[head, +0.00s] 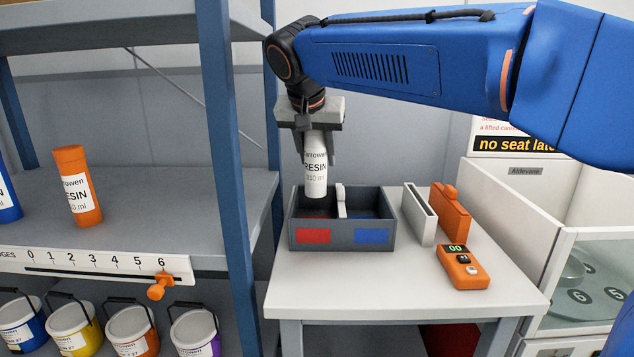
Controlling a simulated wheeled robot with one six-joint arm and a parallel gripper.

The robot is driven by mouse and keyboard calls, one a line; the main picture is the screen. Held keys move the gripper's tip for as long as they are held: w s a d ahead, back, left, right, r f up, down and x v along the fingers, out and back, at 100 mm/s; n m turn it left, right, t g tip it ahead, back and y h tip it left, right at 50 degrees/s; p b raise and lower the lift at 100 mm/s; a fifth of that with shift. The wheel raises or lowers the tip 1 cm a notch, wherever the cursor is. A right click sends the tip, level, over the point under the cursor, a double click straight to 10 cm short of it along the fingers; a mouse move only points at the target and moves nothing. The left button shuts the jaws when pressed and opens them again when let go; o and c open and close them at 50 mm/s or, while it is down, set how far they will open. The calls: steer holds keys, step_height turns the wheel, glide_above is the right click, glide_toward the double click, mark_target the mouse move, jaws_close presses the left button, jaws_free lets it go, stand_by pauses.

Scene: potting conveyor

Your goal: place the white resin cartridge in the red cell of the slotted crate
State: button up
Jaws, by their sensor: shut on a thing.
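My gripper (315,147) points straight down and is shut on the white resin cartridge (316,180), which it holds upright by its upper part. The slotted crate (341,237) is a dark grey box on the white table, with a red label and a blue label on its front. The cartridge is over the left side of the crate, on the side of the red cell (313,236). Its lower end shows against the crate's inside, and I cannot tell whether it touches the floor. A light divider (341,201) stands between the two cells. The blue cell (371,236) is on the right.
A grey panel (419,215), an orange panel (451,211) and an orange handheld device (463,266) stand right of the crate on the table (340,285). A shelf post (230,130) rises to the left. An orange cartridge (77,187) stands on the shelf.

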mark_target(313, 152)
steer(key=shift+f, duration=2.5)
steer(key=shift+f, duration=0.6)
steer(key=o, duration=1)
steer(key=shift+r, duration=0.25)
steer(key=v, duration=1.2)
steer(key=shift+r, duration=0.35)
